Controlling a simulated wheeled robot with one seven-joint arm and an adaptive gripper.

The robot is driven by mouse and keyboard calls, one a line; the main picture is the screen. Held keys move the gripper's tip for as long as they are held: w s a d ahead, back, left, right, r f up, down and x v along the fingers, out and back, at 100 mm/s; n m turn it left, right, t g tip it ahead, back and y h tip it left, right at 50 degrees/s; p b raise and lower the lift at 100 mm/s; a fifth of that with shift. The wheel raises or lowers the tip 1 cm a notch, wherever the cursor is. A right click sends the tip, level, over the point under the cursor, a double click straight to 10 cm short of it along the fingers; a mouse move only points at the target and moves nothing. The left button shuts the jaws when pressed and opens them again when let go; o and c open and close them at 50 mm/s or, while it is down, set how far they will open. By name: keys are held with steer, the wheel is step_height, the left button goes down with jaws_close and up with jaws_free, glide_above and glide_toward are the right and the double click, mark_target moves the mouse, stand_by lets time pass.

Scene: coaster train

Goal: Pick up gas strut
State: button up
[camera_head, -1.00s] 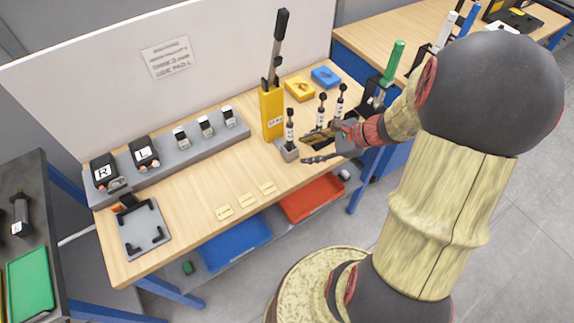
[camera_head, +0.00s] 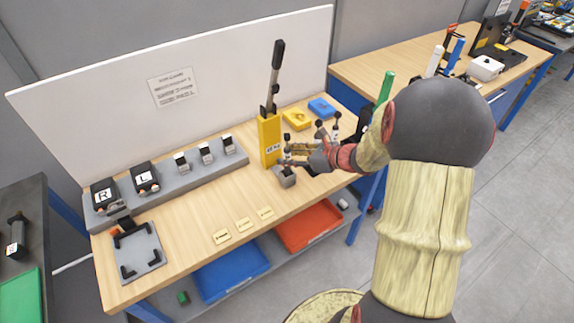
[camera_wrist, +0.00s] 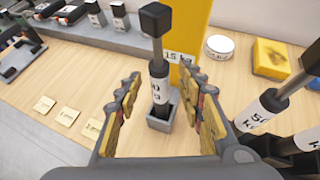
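A gas strut (camera_wrist: 157,88), a black rod with a square black head and a white label, stands upright in a grey socket (camera_wrist: 163,120) in the wrist view. My gripper (camera_wrist: 160,72) is open, with one finger on each side of this strut. Gaps show between the strut and both fingers. In the head view my gripper (camera_head: 285,155) covers most of the strut, above the grey socket (camera_head: 287,178). Two similar labelled struts stand to the right in the wrist view, the nearer one (camera_wrist: 265,110) close beside the right finger.
A yellow holder (camera_head: 269,140) with a tall black lever stands behind. Yellow (camera_head: 297,118) and blue (camera_head: 321,107) blocks lie at the back. A grey rack (camera_head: 165,185) and a flat fixture (camera_head: 140,252) are to the left. The wooden table's front left is mostly clear, apart from small label cards (camera_head: 244,225).

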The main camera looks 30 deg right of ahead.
steer(key=shift+w+a+f, duration=0.25)
steer(key=shift+w+f, duration=0.05)
steer(key=shift+w, duration=0.2)
steer(key=shift+c, duration=0.2)
jaws_close()
stand_by(0.3)
